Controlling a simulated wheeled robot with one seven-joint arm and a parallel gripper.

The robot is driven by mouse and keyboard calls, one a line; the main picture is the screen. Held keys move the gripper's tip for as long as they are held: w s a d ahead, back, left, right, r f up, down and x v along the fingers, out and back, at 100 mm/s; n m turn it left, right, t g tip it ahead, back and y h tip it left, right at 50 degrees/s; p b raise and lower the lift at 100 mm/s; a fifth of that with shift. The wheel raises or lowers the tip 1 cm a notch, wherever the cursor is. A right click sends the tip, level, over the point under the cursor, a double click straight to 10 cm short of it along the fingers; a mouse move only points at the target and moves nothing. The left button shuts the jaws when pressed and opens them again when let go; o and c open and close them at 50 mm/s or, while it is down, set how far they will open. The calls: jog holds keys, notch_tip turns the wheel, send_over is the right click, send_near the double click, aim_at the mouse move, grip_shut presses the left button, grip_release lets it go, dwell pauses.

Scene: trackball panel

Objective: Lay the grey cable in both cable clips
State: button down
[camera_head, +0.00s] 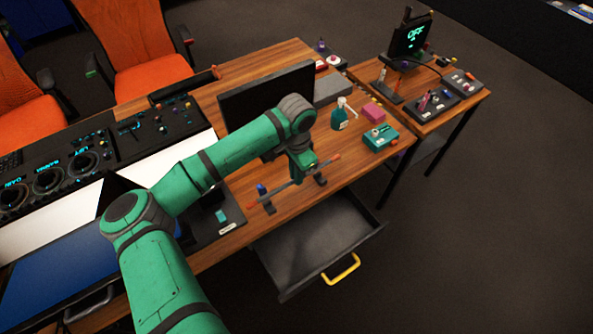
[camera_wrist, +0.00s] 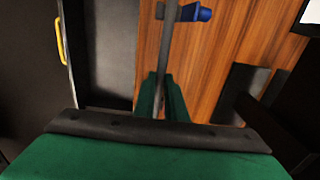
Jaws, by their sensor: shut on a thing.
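The grey cable (camera_head: 279,188) is a long thin piece with orange-red ends, stretched near the front edge of the wooden desk. My gripper (camera_head: 299,174) is shut on it near its middle; the green fingers (camera_wrist: 161,98) also close around it in the wrist view. One dark cable clip (camera_head: 268,205) with a blue part stands below the cable's left part. The other dark clip (camera_head: 320,180) is by its right part. In the wrist view the cable (camera_wrist: 168,40) crosses the clip with the blue part (camera_wrist: 196,12). I cannot tell whether the cable sits in either clip.
An open drawer (camera_head: 318,245) with a yellow handle juts out below the desk's front edge. A monitor (camera_head: 262,92) stands behind the cable.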

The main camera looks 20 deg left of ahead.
jog(key=shift+f, duration=3.6)
jog(key=c, duration=1.7)
grip_release()
notch_tip(320, 180, up, 11)
jog(key=shift+f, duration=0.1)
jog(key=shift+s, duration=0.1)
